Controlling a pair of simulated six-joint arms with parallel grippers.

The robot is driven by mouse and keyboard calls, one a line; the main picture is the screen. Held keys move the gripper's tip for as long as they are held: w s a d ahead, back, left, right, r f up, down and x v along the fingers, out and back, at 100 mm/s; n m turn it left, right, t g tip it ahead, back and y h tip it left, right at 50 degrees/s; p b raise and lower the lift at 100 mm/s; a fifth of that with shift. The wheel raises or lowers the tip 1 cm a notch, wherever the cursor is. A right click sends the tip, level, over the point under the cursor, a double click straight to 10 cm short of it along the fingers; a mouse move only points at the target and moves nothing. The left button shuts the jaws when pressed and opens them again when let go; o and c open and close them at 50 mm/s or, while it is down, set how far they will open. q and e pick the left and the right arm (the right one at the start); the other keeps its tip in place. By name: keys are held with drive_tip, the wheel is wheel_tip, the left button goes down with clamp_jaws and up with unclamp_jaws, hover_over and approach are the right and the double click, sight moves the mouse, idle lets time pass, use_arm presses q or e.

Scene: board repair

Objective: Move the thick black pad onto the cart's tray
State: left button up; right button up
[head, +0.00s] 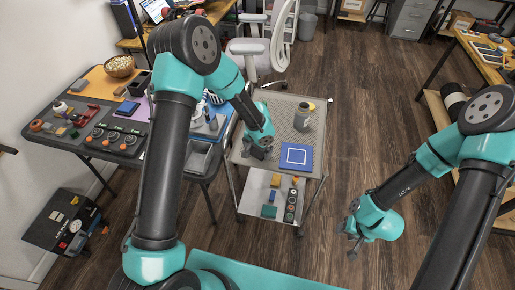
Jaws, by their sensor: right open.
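The cart's top tray (276,112) is a grey perforated surface in the middle of the head view. My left gripper (258,152) is low over the tray's left part, beside a blue pad with a white square outline (296,157). Dark shapes at its fingers are too small to tell apart, so I cannot tell whether it holds the thick black pad or touches the tray. I cannot make out the black pad for certain. My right gripper (353,240) is open and empty above the floor, right of the cart.
A grey cup (302,117) stands on the tray's right side. The cart's lower shelf (257,190) holds several small parts. A table with tools (75,105) stands left, partly behind my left arm. A chair (252,46) is behind the cart. Floor (350,120) right of the cart is clear.

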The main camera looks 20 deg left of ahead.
use_arm(q)
wheel_tip(320, 180, up, 12)
drive_tip(key=shift+r, duration=0.15)
idle(0.6)
drive_tip(key=shift+a, duration=0.1)
